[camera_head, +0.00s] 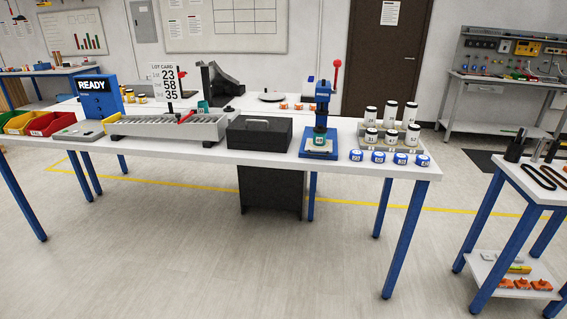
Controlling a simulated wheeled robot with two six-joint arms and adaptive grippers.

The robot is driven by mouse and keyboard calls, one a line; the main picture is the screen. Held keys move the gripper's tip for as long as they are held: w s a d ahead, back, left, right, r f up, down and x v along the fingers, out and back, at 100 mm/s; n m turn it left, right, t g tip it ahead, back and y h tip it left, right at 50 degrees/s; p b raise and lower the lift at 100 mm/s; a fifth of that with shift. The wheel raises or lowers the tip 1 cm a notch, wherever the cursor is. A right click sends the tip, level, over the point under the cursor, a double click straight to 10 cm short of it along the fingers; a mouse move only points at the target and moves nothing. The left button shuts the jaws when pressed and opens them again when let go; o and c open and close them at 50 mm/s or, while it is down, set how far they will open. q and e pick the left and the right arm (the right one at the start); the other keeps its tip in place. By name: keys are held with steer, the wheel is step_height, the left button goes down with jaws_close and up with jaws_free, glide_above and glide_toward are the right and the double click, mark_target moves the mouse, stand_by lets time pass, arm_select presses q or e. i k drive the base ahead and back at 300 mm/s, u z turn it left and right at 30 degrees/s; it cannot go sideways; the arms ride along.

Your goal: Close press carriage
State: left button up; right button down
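A small blue press (322,97) stands on the white workbench, right of a black box. Its lever with a red knob (337,64) points up. At its foot is a blue base (314,152) with a light plate and a small green-and-white item (320,140) at the column's front. The carriage is too small to make out clearly, and I cannot tell whether it is open or closed. Neither of my grippers is in view.
The workbench (420,172) also holds the black box (259,133), a grey slotted rack (165,127), several white jars (391,111) and several blue-and-white round items (377,157). A blue READY box (98,95) and bins stand left. Floor in front is clear.

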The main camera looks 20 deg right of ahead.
mark_target(327, 148)
steer(key=u, duration=2.5)
steer(key=i, duration=0.15)
steer(key=z, duration=1.7)
steer(key=i, duration=1.35)
steer(key=z, duration=1)
steer(key=i, duration=0.95)
steer(key=z, duration=0.65)
